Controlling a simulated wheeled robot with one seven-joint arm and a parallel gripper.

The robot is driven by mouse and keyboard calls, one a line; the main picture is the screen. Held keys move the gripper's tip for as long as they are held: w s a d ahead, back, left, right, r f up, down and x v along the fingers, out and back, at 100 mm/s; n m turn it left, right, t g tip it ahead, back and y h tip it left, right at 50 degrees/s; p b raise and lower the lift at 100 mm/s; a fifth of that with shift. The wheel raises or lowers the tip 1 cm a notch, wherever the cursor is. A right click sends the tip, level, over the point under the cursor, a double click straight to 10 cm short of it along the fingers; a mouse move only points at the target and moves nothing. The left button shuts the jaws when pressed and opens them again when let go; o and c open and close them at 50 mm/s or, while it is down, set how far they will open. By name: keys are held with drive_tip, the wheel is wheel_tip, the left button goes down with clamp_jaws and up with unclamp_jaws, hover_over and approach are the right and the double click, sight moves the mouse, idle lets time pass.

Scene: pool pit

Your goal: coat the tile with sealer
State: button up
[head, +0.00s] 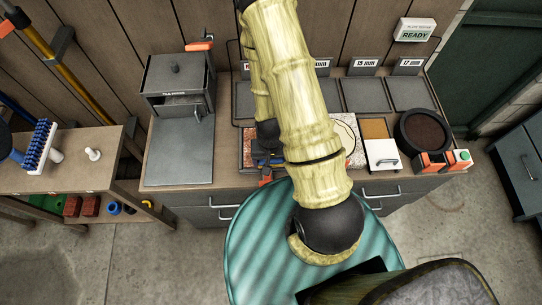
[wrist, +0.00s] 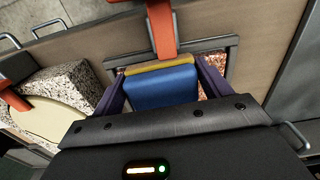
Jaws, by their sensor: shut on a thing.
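A speckled reddish tile (head: 247,150) lies in a dark frame on the bench, left of my arm; parts of it also show in the wrist view (wrist: 209,84). My gripper (wrist: 160,84) is shut on a blue block with a yellow edge (wrist: 160,87). The block is over the tile and hides most of its middle. I cannot tell whether the yellow edge touches the tile. In the head view my arm covers most of the gripper, and only a bit of blue shows. No container marked as sealer can be read.
An orange clamp (wrist: 162,30) reaches over the frame's edge. A white box with a handle (head: 382,154) and a dark round pan (head: 423,134) stand right. A grey cabinet (head: 176,75) stands left.

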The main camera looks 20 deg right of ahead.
drive_tip(key=shift+s, duration=0.5)
drive_tip(key=shift+s+d, duration=0.2)
drive_tip(key=shift+d, duration=0.35)
drive_tip(key=shift+s+d, duration=0.15)
drive_tip(key=shift+d, duration=0.35)
drive_tip(key=shift+w, duration=0.1)
drive_tip(key=shift+w+d+r+p, duration=0.1)
drive_tip(key=shift+w+d+p, duration=0.2)
drive_tip(key=shift+w, duration=0.45)
drive_tip(key=shift+w+d+r+p, duration=0.1)
drive_tip(key=shift+w+d+p, duration=0.15)
drive_tip(key=shift+w, duration=0.45)
drive_tip(key=shift+w+f, duration=0.1)
drive_tip(key=shift+w, duration=0.15)
drive_tip(key=shift+w, duration=0.1)
drive_tip(key=shift+w+d, duration=0.3)
drive_tip(key=shift+w, duration=0.55)
drive_tip(key=shift+w+d, duration=0.25)
drive_tip(key=shift+w, duration=0.6)
